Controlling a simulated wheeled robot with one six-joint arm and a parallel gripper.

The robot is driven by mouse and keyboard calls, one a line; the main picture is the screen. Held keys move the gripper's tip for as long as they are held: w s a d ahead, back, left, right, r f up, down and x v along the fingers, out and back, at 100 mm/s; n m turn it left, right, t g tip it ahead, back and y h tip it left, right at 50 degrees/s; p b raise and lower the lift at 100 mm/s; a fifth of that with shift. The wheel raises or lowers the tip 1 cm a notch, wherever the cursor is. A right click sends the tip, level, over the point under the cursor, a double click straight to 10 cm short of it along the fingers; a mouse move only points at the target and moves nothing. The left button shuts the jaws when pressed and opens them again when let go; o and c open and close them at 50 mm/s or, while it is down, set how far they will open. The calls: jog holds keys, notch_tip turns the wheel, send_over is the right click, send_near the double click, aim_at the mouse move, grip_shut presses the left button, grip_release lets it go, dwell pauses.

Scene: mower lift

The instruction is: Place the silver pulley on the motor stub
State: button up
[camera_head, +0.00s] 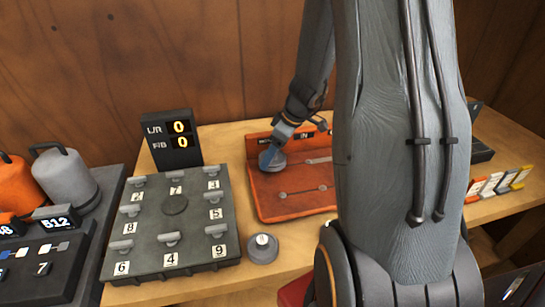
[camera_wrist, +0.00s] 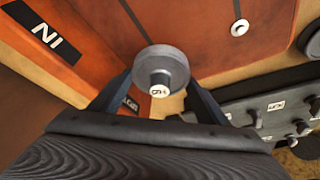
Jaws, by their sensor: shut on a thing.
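My gripper (camera_head: 273,152) is shut on a silver-grey round piece, which I take for the silver pulley (camera_head: 272,163), over the upper left part of the orange tray. In the wrist view the pulley (camera_wrist: 160,58) sits between the two fingers of my gripper (camera_wrist: 160,84). Its narrower hub faces the camera and bears a white label whose number I cannot read surely. I cannot tell whether the pulley touches the tray. A similar grey disc (camera_head: 263,251) with a white-labelled raised centre stands on the table. I cannot surely tell which part is the motor stub.
The orange tray (camera_head: 287,208) has slots and an "IN" label (camera_wrist: 44,32). A grey board (camera_head: 190,238) with numbered clips lies left of it. A display (camera_head: 173,139) reading 0 and 0 stands behind the board. Orange and grey canisters (camera_head: 64,178) are far left. My arm hides the tray's right side.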

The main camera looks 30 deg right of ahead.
jog(key=shift+f, duration=0.9)
jog(key=shift+f, duration=0.15)
jog(key=o, duration=1)
